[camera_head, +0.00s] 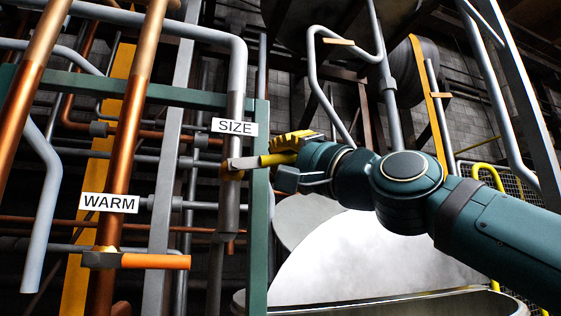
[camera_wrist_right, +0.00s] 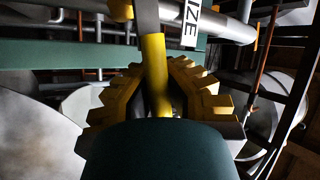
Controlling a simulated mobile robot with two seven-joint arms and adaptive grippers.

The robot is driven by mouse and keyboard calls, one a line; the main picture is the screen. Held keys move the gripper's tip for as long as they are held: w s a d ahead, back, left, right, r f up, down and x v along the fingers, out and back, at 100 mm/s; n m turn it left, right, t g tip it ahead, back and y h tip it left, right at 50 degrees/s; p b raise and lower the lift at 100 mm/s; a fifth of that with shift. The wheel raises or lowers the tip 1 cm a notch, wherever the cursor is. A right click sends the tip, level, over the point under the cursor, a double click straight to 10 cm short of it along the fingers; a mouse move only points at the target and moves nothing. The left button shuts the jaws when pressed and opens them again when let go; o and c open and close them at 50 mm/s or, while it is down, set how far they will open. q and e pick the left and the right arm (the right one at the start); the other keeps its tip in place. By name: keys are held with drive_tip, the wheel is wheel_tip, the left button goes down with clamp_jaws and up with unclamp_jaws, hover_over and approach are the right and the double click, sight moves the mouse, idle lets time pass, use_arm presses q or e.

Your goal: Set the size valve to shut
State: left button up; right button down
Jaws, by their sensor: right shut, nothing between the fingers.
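The size valve (camera_head: 232,168) sits on a vertical grey pipe, below the white SIZE label (camera_head: 234,127). Its yellow-ended lever (camera_head: 272,159) points right, roughly level, across the pipe. My right gripper (camera_head: 294,142) has yellow toothed fingers and is at the lever's outer end. In the right wrist view, the lever (camera_wrist_right: 155,70) runs down the middle, with the shut fingers (camera_wrist_right: 158,88) showing on both sides of it. Whether they touch it I cannot tell. My left gripper is not in view.
A WARM label (camera_head: 109,203) and an orange-handled valve (camera_head: 150,261) are on a copper pipe at lower left. A green frame post (camera_head: 259,215) stands just right of the size pipe. A large pale metal vessel (camera_head: 370,255) is below my right arm.

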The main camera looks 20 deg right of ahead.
drive_tip(key=shift+d+f+m+t+h+b, duration=0.2)
drive_tip(key=shift+f+m+t+h+b, duration=0.35)
drive_tip(key=shift+m, duration=0.65)
drive_tip(key=shift+f+m+t+h, duration=0.25)
drive_tip(key=shift+m+t, duration=0.3)
drive_tip(key=shift+m, duration=0.15)
drive_tip(key=shift+a, duration=0.1)
drive_tip(key=c, duration=0.9)
unclamp_jaws()
drive_tip(key=shift+s, duration=0.1)
drive_tip(key=v, duration=1.2)
